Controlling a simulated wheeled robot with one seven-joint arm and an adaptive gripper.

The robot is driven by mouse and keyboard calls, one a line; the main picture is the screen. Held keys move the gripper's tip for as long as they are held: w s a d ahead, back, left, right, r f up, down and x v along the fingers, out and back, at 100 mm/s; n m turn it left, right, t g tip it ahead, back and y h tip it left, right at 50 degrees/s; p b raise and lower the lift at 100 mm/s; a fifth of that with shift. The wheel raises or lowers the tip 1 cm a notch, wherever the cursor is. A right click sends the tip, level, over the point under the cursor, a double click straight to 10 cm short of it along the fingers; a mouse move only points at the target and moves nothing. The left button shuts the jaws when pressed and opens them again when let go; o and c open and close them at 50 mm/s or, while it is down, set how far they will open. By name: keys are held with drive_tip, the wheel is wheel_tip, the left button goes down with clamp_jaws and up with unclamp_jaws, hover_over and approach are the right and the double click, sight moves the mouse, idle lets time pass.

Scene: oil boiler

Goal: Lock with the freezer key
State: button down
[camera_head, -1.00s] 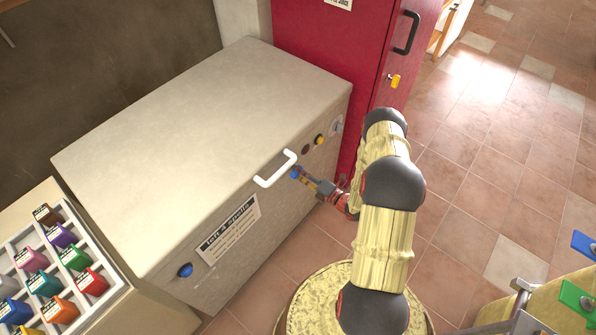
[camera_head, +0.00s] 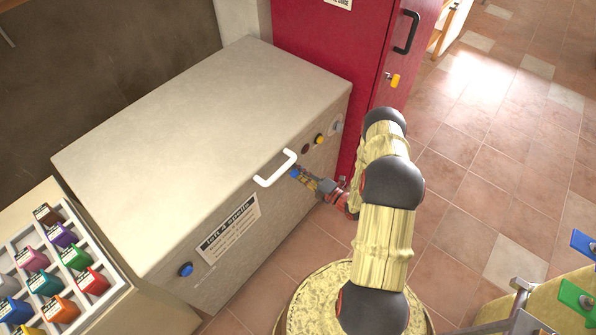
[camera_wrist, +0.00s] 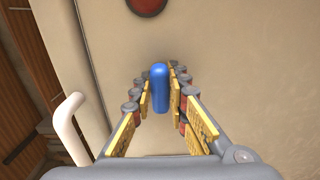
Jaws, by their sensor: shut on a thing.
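The freezer (camera_head: 200,130) is a long pale chest with a white handle (camera_head: 275,169) on its front edge. A blue key (camera_wrist: 160,87) stands upright in the wrist view between the two yellow-padded fingers of my gripper (camera_wrist: 160,95). My gripper is shut on it. In the head view, the gripper (camera_head: 298,176) is at the freezer's front, just right of and below the white handle, with a bit of blue at its tips. The fingers hide most of the key there, and I cannot see how deep it sits in its lock.
The front panel also carries a yellow knob (camera_head: 319,139), a dark red button (camera_head: 306,149) and a blue knob (camera_head: 186,269) at lower left. A red cabinet (camera_head: 330,45) stands behind on the right.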

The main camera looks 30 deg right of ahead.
drive_tip(key=c, duration=1.7)
unclamp_jaws()
drive_tip(key=shift+s, duration=0.1)
drive_tip(key=v, duration=1.1)
drive_tip(key=shift+s+d, duration=0.15)
drive_tip(key=shift+s, duration=0.25)
